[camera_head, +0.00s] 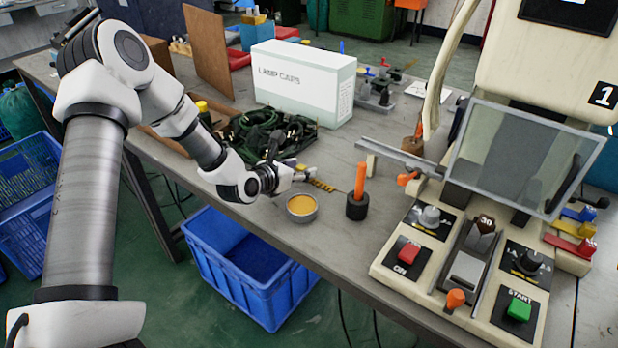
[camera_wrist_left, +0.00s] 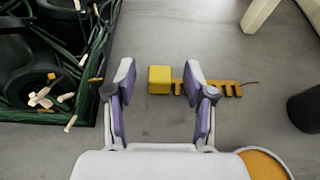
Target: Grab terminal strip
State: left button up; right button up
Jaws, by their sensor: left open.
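The terminal strip is a flat brass comb-like piece (camera_wrist_left: 225,88) with a yellow block (camera_wrist_left: 159,80) at its left end, lying on the grey table in the left wrist view. In the head view the strip (camera_head: 323,185) shows just right of my left gripper (camera_head: 302,172). My left gripper (camera_wrist_left: 159,76) is open, with its purple-lined fingers on either side of the yellow block and apart from it. The right finger overlaps part of the strip in the wrist view. I cannot tell the exact height of the fingertips. My right gripper is not in view.
A round tin with orange contents (camera_head: 302,208) and a black holder with an orange stick (camera_head: 357,206) stand close by. A tray of dark cables (camera_head: 265,135) and a white LAMP CAPS box (camera_head: 303,80) lie behind. The moulding machine (camera_head: 465,265) stands at the right.

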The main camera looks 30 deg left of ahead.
pick_arm(q)
jog(key=shift+s+r, duration=0.1)
grip_shut()
